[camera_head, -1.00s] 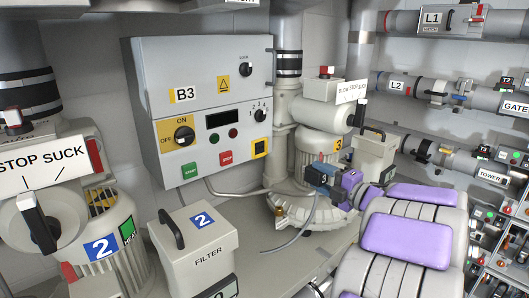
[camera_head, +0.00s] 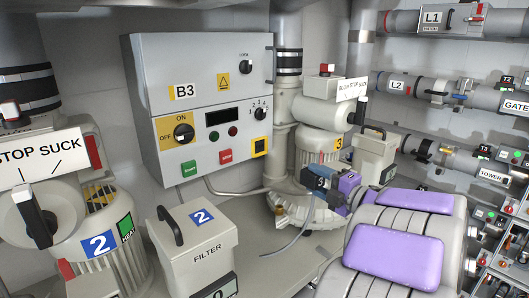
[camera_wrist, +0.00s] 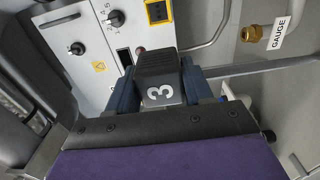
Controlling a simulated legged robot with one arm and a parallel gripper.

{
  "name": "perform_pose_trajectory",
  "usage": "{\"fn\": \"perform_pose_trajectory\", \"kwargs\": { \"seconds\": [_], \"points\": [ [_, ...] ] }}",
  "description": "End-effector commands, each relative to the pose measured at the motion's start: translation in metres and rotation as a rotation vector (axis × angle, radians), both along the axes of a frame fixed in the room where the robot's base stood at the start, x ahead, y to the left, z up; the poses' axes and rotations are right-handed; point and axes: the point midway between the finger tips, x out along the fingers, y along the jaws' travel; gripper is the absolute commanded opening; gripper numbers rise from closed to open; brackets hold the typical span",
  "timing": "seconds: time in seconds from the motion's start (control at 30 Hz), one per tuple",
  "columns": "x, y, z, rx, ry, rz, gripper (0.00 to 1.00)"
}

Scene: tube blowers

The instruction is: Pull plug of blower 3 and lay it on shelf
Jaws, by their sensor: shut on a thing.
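Blower 3 (camera_head: 316,141) stands at the back of the bench-like grey shelf (camera_head: 262,232), with a yellow 3 label. My gripper (camera_head: 322,182) is in front of its base in the head view. In the wrist view, my gripper (camera_wrist: 160,88) has its blue-grey fingers shut on the dark plug (camera_wrist: 160,70), which bears a white 3. The plug (camera_head: 320,178) is small and partly hidden in the head view. A grey cable hangs from near it towards the shelf. The plug is clear of the yellow-framed socket (camera_head: 260,147) on the B3 box.
The B3 control box (camera_head: 205,85) hangs on the back wall. Filter 2 (camera_head: 197,248) and blower 2 (camera_head: 105,240) stand at the left. A pale filter box (camera_head: 376,158) is right of blower 3. Pipes (camera_head: 420,90) line the right wall. Bare shelf lies between filter 2 and blower 3.

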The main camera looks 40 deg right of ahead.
Motion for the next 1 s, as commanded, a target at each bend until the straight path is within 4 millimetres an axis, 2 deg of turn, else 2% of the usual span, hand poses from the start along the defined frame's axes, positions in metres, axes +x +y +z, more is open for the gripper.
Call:
{"fn": "perform_pose_trajectory", "kwargs": {
  "seconds": [1.0],
  "points": [
    [-0.005,0.063,0.0,-0.002,0.0,0.0,0.07]
  ]
}}
